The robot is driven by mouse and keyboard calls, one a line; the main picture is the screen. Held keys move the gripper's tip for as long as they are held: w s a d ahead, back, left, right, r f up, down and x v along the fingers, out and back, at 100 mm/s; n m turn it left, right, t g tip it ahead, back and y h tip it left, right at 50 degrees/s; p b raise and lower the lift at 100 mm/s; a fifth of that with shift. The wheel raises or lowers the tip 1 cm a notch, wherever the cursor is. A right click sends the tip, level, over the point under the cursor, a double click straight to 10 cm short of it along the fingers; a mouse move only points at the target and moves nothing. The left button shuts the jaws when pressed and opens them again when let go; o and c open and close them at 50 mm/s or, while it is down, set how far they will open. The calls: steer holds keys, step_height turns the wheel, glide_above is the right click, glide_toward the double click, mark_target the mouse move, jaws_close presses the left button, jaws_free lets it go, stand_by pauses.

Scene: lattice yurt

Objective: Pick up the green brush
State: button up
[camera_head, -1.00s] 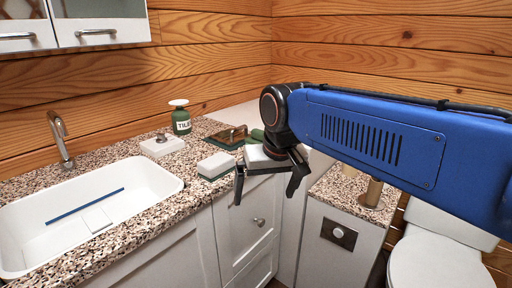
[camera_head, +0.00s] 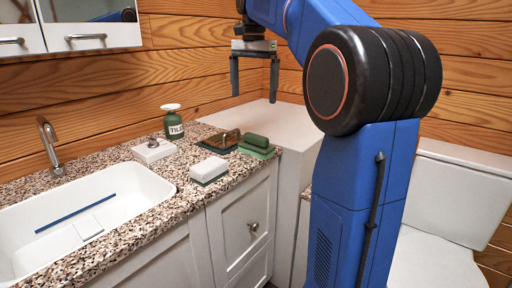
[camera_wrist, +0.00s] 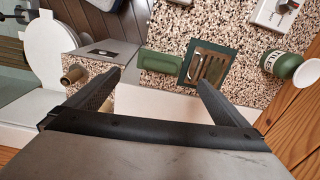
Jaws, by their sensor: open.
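The green brush (camera_head: 256,142) lies at the right end of the speckled counter, seen as a rounded green block over a flatter green base. It also shows in the wrist view (camera_wrist: 160,62), near the counter's edge. My gripper (camera_head: 254,98) is open and empty, pointing down, high above the counter's back right corner and apart from the brush. In the wrist view the brush appears between and beyond the two fingertips (camera_wrist: 159,80).
A white-and-green sponge (camera_head: 209,170), a white block with a knob (camera_head: 153,150) and a labelled green bottle (camera_head: 173,124) stand nearby. A sink (camera_head: 150,187) lies left; a toilet (camera_head: 440,240) stands right.

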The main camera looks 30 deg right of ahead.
steer(key=w+d, duration=0.1)
steer(key=m, duration=0.1)
glide_above(256, 135)
steer(key=f, duration=1.1)
steer(key=shift+a, duration=0.2)
steer(key=shift+d+f, duration=0.2)
steer(key=shift+f, duration=2.5)
steer(key=c, duration=1.3)
